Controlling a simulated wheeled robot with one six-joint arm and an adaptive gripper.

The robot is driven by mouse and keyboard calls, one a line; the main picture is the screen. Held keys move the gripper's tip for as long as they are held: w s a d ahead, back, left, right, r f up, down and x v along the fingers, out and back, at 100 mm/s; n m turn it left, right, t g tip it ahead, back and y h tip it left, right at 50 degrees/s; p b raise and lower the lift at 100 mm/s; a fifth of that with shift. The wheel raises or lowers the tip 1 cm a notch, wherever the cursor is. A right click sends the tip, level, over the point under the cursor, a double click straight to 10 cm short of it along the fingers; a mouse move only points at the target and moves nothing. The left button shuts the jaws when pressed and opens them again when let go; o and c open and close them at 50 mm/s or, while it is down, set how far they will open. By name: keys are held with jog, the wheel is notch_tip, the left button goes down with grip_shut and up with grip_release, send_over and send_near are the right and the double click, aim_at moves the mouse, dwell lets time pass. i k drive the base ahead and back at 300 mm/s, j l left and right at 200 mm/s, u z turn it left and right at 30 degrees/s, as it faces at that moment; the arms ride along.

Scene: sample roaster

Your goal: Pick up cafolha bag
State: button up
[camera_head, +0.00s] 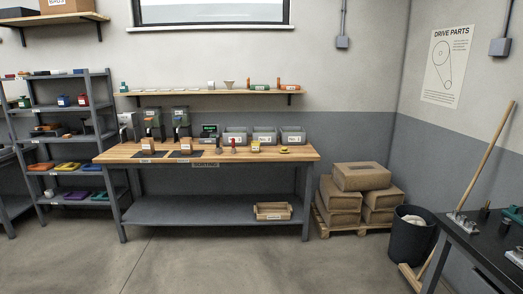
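Two small brown bags with pale labels stand on the wooden top of the workbench, a left bag (147,146) and a right bag (185,145), each on or by a dark mat. A smaller tan item with a label (255,147) stands further right on the same top. The lettering on all of these is too small to read, so I cannot tell which one is the cafolha bag. My gripper is not in view.
The workbench (304,154), marked SORTING, carries two dark machines and several bins at its back. A shelving unit (110,150) stands left. The floor in front is clear.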

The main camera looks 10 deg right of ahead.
aim_at(186, 145)
jog(key=i+j+u, duration=0.1)
jog(key=i+u, duration=0.35)
jog(key=i, duration=1.25)
jog(key=i+l, duration=0.1)
jog(key=i, duration=1.75)
jog(key=j+u, duration=0.05)
jog(key=j, duration=0.05)
